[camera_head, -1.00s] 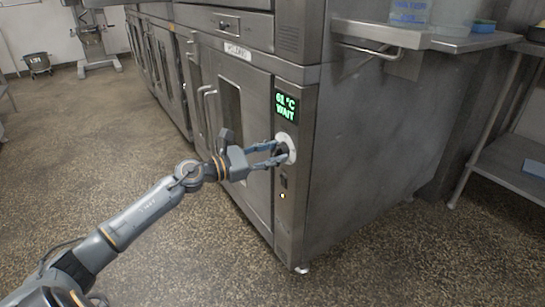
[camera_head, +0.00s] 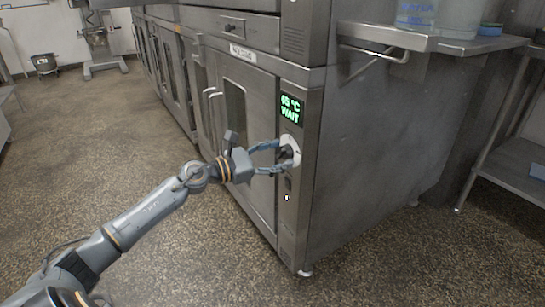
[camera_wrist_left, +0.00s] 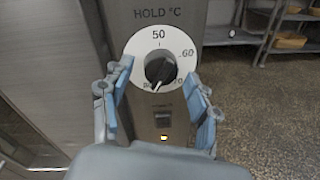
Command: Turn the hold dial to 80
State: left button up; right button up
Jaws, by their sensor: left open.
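The hold dial (camera_head: 287,152) is a black knob on a white disc, on the steel front of the holding cabinet. In the left wrist view the dial (camera_wrist_left: 159,70) sits under the label "HOLD °C", with 50 at top, 60 at right and 70 at lower right. The knob's pale pointer is toward the bottom; lettering there is partly hidden. The green display (camera_head: 290,108) appears to read 65 °C WAIT. My left gripper (camera_head: 281,157) is open, its blue fingers on either side of the knob and apart from it; it also shows in the wrist view (camera_wrist_left: 158,92). My right gripper is out of view.
A small switch (camera_wrist_left: 162,118) with an amber light below it sits under the dial. The cabinet door handle (camera_head: 209,107) is to the left. A steel shelf (camera_head: 430,43) juts out above right. The floor before the cabinet is clear.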

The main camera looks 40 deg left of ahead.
pick_arm(q)
jog(key=v, duration=1.2)
dwell(0.3)
